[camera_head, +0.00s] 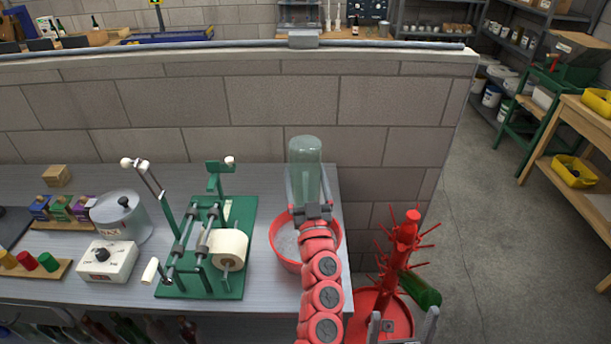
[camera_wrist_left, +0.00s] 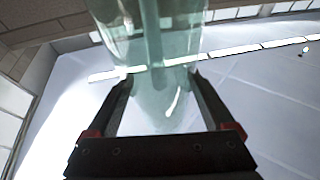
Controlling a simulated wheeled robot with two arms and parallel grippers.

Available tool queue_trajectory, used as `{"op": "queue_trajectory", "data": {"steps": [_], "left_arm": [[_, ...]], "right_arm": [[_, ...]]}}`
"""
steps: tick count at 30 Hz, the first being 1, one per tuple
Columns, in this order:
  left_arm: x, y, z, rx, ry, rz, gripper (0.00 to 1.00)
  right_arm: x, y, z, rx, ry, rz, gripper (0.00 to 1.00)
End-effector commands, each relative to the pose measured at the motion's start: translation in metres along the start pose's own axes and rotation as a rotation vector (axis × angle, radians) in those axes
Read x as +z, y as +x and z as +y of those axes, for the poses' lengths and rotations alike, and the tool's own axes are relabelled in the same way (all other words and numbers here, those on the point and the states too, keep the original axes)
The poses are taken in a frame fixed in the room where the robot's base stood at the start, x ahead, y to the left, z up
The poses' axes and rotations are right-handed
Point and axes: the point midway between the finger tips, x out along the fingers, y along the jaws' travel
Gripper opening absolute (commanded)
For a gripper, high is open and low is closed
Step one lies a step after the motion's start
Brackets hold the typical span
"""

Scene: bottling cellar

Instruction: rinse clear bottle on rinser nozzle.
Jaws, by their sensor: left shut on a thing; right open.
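The clear bottle (camera_head: 305,158), pale green-tinted glass, is upside down with its base upward, above the red rinser bowl (camera_head: 277,252) at the bench's right end. My left gripper (camera_head: 309,195) is shut on the bottle, which also shows between the fingers in the left wrist view (camera_wrist_left: 180,35). The bottle's mouth and the rinser nozzle are hidden behind my red left arm, so I cannot tell whether the nozzle is inside the neck. My right gripper (camera_head: 402,326) is open and empty at the bottom edge, by the red bottle tree.
The red bottle tree (camera_head: 404,240) stands right of the bench, with a dark green bottle (camera_head: 420,288) on it. A green labelling machine (camera_head: 240,215) with a paper roll is left of the bowl. A steel pot (camera_head: 122,218) and control box (camera_head: 107,262) are farther left. A block wall rises behind.

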Motion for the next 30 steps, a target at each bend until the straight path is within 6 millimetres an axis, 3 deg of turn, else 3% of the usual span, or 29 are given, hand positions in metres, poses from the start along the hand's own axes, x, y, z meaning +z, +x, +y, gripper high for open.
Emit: {"op": "queue_trajectory", "data": {"steps": [10, 22, 30], "left_arm": [[0.000, 0.000, 0.001, 0.002, 0.001, -0.003, 0.00], [-0.013, 0.005, 0.001, 0.002, 0.001, -0.003, 0.00], [-0.011, 0.004, 0.001, 0.002, 0.000, -0.001, 0.00]], "right_arm": [[0.000, 0.001, 0.000, 0.000, 0.000, 0.000, 1.00], [-0.003, 0.016, 0.001, 0.000, 0.000, 0.000, 1.00], [-0.002, 0.014, 0.001, 0.000, 0.000, 0.000, 1.00]]}}
